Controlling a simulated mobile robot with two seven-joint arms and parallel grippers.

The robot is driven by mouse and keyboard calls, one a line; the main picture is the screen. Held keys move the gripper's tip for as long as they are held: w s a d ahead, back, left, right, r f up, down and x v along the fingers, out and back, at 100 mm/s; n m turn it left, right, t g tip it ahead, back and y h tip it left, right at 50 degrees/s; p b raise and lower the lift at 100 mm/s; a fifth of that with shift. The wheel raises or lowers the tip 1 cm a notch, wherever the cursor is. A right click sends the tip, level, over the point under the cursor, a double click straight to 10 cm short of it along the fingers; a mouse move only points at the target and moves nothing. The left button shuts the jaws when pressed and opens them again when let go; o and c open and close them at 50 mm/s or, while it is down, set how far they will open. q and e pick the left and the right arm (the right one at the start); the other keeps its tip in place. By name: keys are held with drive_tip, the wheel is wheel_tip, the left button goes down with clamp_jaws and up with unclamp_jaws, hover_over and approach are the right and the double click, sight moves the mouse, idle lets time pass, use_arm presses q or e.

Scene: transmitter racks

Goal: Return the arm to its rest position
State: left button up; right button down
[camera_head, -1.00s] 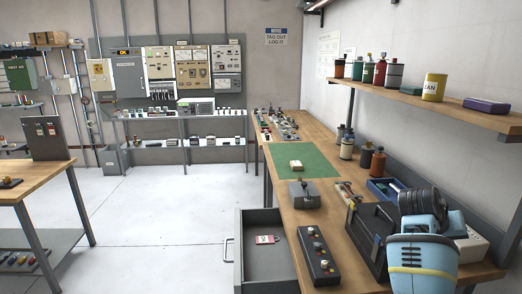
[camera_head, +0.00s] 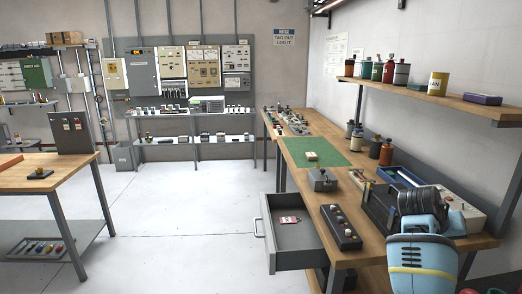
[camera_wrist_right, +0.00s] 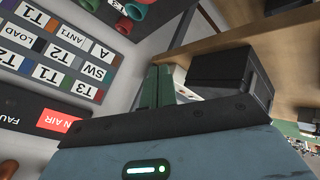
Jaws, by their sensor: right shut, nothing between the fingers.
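My right arm (camera_head: 421,256), light blue with a black ribbed joint, stands at the lower right in the head view, folded in front of the workbench's near end. Its gripper cannot be made out there. In the right wrist view, my right gripper (camera_wrist_right: 158,86) shows beyond a black bar on a teal body, its narrow greenish fingers together with nothing between them. My left arm and gripper are in neither view.
The wooden workbench (camera_head: 378,247) runs along the right wall. Its drawer (camera_head: 291,259) is open, with a red-and-white tag (camera_head: 289,219) inside. A shelf (camera_head: 420,97) with bottles hangs above. Another table (camera_head: 75,180) stands left. Pale floor (camera_head: 175,220) between them is clear.

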drive_tip(key=s+a+f+n+t+y, duration=0.1)
drive_tip(key=s+a+f+n+t, duration=0.2)
drive_tip(key=f, duration=0.6)
drive_tip(key=s+a+f+n+t+y, duration=0.15)
drive_tip(key=s+a+f, duration=0.25)
drive_tip(key=f, duration=0.5)
drive_tip(key=s+a+f+n+t+y, duration=0.1)
drive_tip(key=s+a+f+n, duration=0.25)
drive_tip(key=f, duration=0.55)
drive_tip(key=s+a+f+y, duration=0.2)
drive_tip(key=s+a, duration=0.3)
drive_tip(key=s, duration=0.2)
drive_tip(key=s+a+f+t+y, duration=0.1)
drive_tip(key=s+a+f+y, duration=0.2)
drive_tip(key=s, duration=0.5)
drive_tip(key=s+a+f+y, duration=0.2)
drive_tip(key=s+a, duration=0.4)
drive_tip(key=s, duration=0.2)
drive_tip(key=shift+s+a+f, duration=0.25)
drive_tip(key=shift+a+f, duration=0.05)
drive_tip(key=shift+t, duration=0.25)
